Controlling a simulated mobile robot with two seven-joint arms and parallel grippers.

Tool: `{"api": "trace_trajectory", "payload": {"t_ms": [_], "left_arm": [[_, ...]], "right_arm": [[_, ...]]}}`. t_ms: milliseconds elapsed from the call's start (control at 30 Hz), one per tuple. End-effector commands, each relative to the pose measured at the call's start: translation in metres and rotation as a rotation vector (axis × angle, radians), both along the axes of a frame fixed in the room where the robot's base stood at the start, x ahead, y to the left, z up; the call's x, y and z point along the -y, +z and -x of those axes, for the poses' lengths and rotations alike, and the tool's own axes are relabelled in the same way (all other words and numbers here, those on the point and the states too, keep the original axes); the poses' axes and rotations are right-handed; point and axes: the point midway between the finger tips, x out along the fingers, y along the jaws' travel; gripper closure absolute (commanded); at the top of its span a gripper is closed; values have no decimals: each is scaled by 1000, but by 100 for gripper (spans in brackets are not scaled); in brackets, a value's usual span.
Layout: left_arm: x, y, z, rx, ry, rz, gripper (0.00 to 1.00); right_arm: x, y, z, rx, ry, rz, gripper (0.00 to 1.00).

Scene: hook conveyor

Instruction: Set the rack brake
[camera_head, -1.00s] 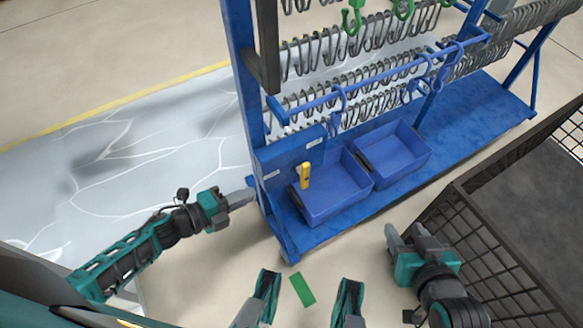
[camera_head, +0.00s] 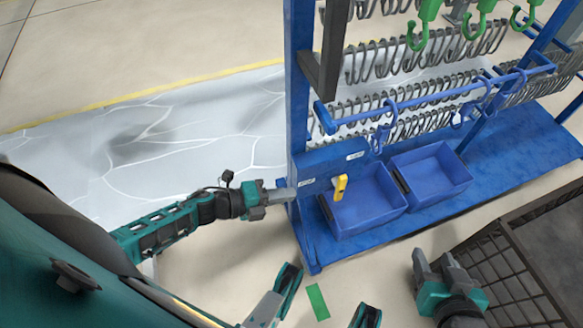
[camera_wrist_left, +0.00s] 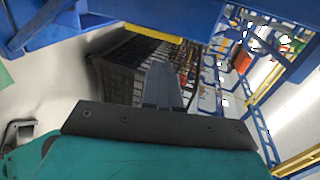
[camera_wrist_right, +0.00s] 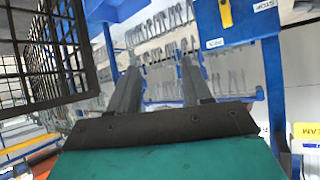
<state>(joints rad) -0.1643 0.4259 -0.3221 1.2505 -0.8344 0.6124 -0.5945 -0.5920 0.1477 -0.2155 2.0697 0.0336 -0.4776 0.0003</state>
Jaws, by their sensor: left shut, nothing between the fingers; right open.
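The rack brake looks to be the yellow lever (camera_head: 340,187) on the blue plate (camera_head: 325,168) at the near end of the blue rack (camera_head: 300,90). The lever also shows in the right wrist view (camera_wrist_right: 225,12), beside a label reading STOP. My left gripper (camera_head: 292,194) is shut and empty; its tips are at the rack's corner post, left of the lever, and I cannot tell whether they touch the post. Its fingers (camera_wrist_left: 162,85) show in the left wrist view. My right gripper (camera_head: 436,264) is open and empty, right of the lever and in front of the bins.
Two blue bins (camera_head: 365,222) (camera_head: 465,180) sit on the rack's base. Grey hooks hang in rows, with green hooks (camera_head: 422,30) above. A dark mesh crate (camera_head: 500,270) stands at the right. A green floor mark (camera_head: 317,302) lies on open floor in front.

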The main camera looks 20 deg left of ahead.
Motion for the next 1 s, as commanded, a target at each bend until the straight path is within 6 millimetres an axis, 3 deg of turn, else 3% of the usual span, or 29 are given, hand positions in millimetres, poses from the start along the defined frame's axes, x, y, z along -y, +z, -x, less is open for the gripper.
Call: {"api": "trace_trajectory", "payload": {"t_ms": [300, 500, 1000], "left_arm": [[48, -23, -48, 2, 0, 2, 100], [69, -24, -70, 1, 0, 1, 100], [80, -23, -80, 0, 0, 0, 100]], "right_arm": [[-1, -18, 1, -13, 9, 1, 51], [-4, -13, -3, -2, 14, -4, 51], [-8, -14, -3, -7, 10, -17, 51]]}}
